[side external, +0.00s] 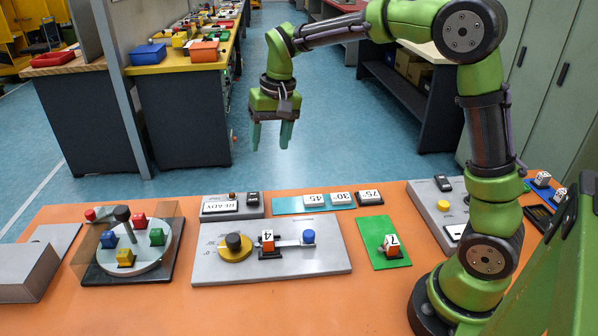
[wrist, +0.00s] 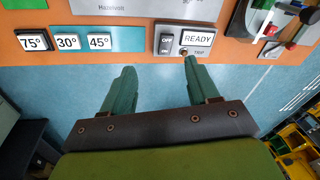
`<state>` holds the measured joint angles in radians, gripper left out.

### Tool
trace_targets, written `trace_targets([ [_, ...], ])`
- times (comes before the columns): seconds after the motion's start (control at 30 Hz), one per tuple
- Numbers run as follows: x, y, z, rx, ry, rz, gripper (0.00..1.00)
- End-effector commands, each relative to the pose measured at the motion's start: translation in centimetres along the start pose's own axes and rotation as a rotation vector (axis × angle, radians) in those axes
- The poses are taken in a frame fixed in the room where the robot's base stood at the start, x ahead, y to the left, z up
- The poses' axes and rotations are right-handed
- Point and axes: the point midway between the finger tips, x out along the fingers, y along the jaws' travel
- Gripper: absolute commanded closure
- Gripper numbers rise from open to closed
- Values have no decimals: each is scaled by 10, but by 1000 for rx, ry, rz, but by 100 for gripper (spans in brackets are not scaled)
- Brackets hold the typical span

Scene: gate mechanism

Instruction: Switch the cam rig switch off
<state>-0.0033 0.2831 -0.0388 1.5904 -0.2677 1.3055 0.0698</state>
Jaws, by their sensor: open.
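A black rocker switch (side external: 253,198) sits on a grey box (side external: 222,214) beside a READY sign (side external: 220,208), behind the grey cam plate (side external: 320,262). In the wrist view this switch (wrist: 166,44) carries OFF and ON marks; its pressed side is too small to tell. A second black switch (side external: 443,183) is on another grey box at the right. No label shows which one belongs to the cam rig. My gripper (side external: 271,146) is open and empty, pointing down in the air beyond the table's far edge. In the wrist view its fingers (wrist: 160,66) are near the READY box.
The cam plate carries a yellow cam (side external: 235,252), a block marked 4 (side external: 267,240) and a blue knob (side external: 308,237). Angle tiles (side external: 315,201) lie right of the READY box. A round turntable (side external: 130,252) with coloured blocks is at left. Air around my gripper is clear.

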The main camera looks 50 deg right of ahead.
Motion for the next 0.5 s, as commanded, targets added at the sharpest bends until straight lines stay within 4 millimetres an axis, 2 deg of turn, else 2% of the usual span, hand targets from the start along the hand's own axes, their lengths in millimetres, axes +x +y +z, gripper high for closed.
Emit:
trace_targets([
  [0.03, 14, -5, -18, 23, -24, 29, 40],
  [0.1, 29, -10, -39, 62, -50, 67, 40],
  [0.27, 49, -18, -73, 154, -81, 135, 40],
  [0.37, 46, -23, -85, 205, -79, 152, 40],
  [0.5, 26, -27, -88, 264, -72, 152, 40],
])
